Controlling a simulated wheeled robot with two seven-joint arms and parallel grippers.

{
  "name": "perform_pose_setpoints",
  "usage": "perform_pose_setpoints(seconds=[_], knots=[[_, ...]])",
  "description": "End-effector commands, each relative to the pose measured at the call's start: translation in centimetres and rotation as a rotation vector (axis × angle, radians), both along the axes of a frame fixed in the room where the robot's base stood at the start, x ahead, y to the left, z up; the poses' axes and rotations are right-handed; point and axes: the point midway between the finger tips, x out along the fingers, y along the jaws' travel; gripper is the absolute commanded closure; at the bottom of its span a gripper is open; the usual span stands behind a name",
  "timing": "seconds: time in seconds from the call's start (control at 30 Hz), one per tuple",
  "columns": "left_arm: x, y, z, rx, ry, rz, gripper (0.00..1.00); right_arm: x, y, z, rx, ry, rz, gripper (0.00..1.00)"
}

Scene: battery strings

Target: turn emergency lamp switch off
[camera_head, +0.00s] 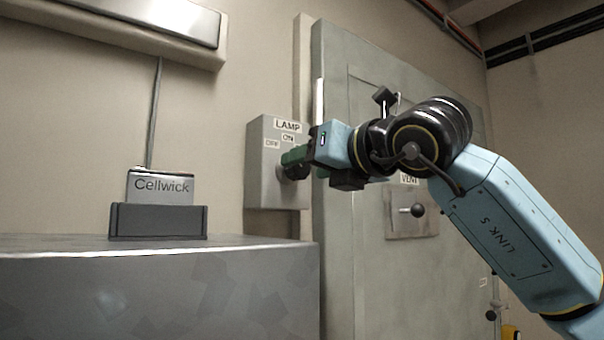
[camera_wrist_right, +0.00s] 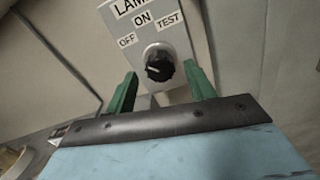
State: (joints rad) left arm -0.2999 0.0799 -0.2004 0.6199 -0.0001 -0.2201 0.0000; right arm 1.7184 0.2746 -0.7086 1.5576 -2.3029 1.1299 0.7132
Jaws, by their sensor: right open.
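The lamp switch box (camera_head: 263,165) is a grey box on the wall, labelled LAMP, OFF and ON in the head view. In the right wrist view its face also shows a TEST label, and its black round knob (camera_wrist_right: 159,66) has a white pointer mark directed toward the left, on the OFF label's side. My right gripper (camera_head: 287,164) is in front of the box, close to the knob. In the right wrist view its green fingers (camera_wrist_right: 160,88) are open, one on each side below the knob, with nothing between them. My left gripper is not in view.
A Cellwick battery (camera_head: 160,188) stands in a dark holder (camera_head: 158,222) on a grey metal cabinet (camera_head: 200,262) at the left. A grey door (camera_head: 370,250) with a VENT lever (camera_head: 417,210) is behind my right arm. A lamp fixture (camera_head: 180,20) hangs at the upper left.

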Motion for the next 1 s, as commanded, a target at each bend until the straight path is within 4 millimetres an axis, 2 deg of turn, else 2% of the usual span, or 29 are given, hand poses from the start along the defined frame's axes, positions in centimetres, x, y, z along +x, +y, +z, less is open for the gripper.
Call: perform_pose_setpoints(seconds=[0.03, 0.2, 0.43, 0.63, 1.0], knots=[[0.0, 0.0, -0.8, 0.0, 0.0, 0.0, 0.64, -1.0, -0.9, -0.2, 0.002, -0.006, -0.003, 0.46], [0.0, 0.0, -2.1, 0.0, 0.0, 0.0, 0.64, -4.2, -3.2, -0.3, 0.0, -0.006, -0.002, 0.46], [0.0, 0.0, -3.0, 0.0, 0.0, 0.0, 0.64, -7.3, -5.4, -0.1, -0.001, -0.003, -0.001, 0.46], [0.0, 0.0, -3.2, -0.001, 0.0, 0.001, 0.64, -8.3, -6.0, 0.0, 0.0, -0.001, -0.001, 0.46], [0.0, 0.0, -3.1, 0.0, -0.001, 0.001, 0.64, -8.3, -6.0, 0.0, 0.001, -0.001, 0.0, 0.46]])
